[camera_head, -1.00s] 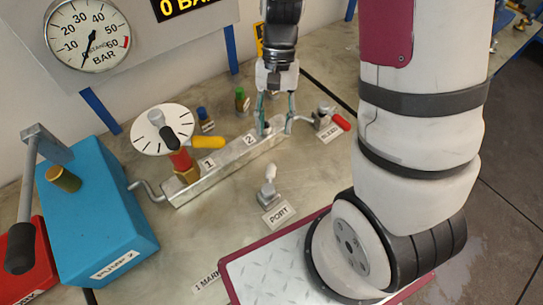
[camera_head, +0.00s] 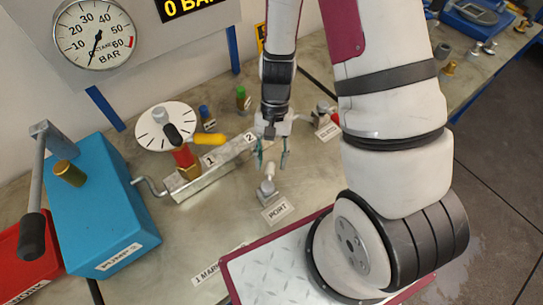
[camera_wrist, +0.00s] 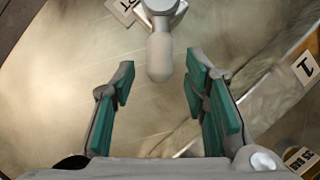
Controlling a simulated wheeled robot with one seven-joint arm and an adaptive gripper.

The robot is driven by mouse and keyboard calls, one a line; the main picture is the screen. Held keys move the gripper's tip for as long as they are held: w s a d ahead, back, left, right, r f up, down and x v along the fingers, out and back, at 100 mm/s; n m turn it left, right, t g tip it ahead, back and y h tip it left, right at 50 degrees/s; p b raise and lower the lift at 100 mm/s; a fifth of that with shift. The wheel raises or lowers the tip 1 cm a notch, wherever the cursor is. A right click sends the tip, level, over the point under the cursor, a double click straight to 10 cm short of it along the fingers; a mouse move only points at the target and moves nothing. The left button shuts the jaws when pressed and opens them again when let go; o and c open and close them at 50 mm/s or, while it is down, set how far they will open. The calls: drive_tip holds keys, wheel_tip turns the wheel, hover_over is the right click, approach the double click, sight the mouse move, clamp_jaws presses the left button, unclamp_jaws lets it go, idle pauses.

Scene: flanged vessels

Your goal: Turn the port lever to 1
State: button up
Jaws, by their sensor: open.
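The port lever (camera_head: 268,179) is a small white handle on a grey base, behind the label reading PORT (camera_head: 277,210) on the bench. In the wrist view the lever (camera_wrist: 160,55) shows as a pale rounded handle at the top centre, pointing down toward the space between my fingers. My gripper (camera_head: 272,166) is open and empty, with its teal pads apart, just above and behind the lever. In the wrist view my gripper (camera_wrist: 165,105) has its fingers either side of the lever's line, with the lever tip beyond them and not touching.
A metal manifold block (camera_head: 210,165) with labels 1 and 2 lies left of my gripper. A blue pump (camera_head: 100,205), a round dial (camera_head: 165,127) and a pressure gauge (camera_head: 95,35) are at the left.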

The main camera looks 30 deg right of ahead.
clamp_jaws()
drive_tip(key=a+n, duration=0.1)
drive_tip(key=n, duration=0.1)
drive_tip(key=w+a+n+h, duration=0.1)
drive_tip(key=shift+a+n+g, duration=0.15)
drive_tip(key=shift+n+g, duration=0.15)
drive_tip(key=shift+n, duration=0.1)
drive_tip(key=shift+w+a+n+h, duration=0.1)
drive_tip(key=shift+a+n+h, duration=0.45)
drive_tip(key=shift+n, duration=0.4)
drive_tip(key=shift+w+a+n+h, duration=0.1)
drive_tip(key=shift+a+n+h, duration=0.25)
drive_tip(key=shift+a+n, duration=0.45)
drive_tip(key=shift+d, duration=0.15)
unclamp_jaws()
